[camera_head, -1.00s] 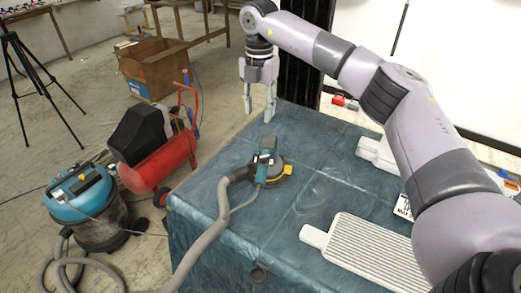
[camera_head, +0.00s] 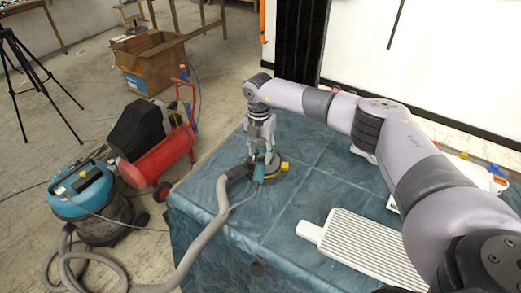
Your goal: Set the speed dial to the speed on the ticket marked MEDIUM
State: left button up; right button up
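A sander (camera_head: 275,173) with a black and teal body and a yellow part lies on the blue-covered table (camera_head: 285,222), with a grey hose (camera_head: 222,205) attached. My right gripper (camera_head: 261,158) points down at the sander, with its fingers on either side of the upper body. I cannot tell whether the fingers touch it. The gripper partly hides the sander. The speed dial cannot be made out. The ticket marked MEDIUM cannot be made out either. My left gripper is not in view.
A white ribbed board (camera_head: 366,246) with a handle lies on the table's front right. A blue vacuum (camera_head: 90,200) and a red compressor (camera_head: 158,160) stand on the floor at left, near a cardboard box (camera_head: 150,60). My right arm covers much of the table's right side.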

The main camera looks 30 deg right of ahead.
jog(key=shift+f, duration=0.45)
grip_shut()
dwell(0.3)
